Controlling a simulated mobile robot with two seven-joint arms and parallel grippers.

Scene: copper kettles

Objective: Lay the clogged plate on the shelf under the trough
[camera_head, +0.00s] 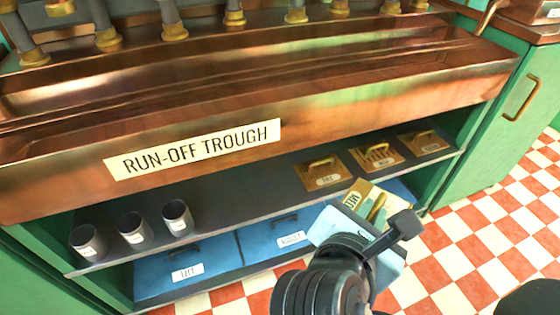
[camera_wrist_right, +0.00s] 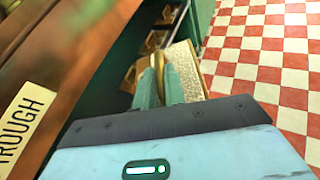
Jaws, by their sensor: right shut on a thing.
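My right gripper (camera_head: 375,212) is shut on the handle of a brass plate (camera_head: 353,200), in front of the shelf's right part. In the right wrist view the plate (camera_wrist_right: 188,70) shows a speckled face beyond the fingers (camera_wrist_right: 160,85). Its label is partly hidden by my gripper, so I cannot read it fully. The dark shelf (camera_head: 245,195) runs under the copper trough (camera_head: 330,110), labelled RUN-OFF TROUGH. Several similar plates with handles lie on the shelf at the right, such as the nearest one (camera_head: 322,180). My left gripper is not in view.
Several grey cups, one of them here (camera_head: 177,217), stand at the shelf's left. Blue boxes (camera_head: 180,275) sit below the shelf. The shelf's middle is bare. A green cabinet (camera_head: 500,120) stands at the right, beside the checkered floor (camera_head: 490,235).

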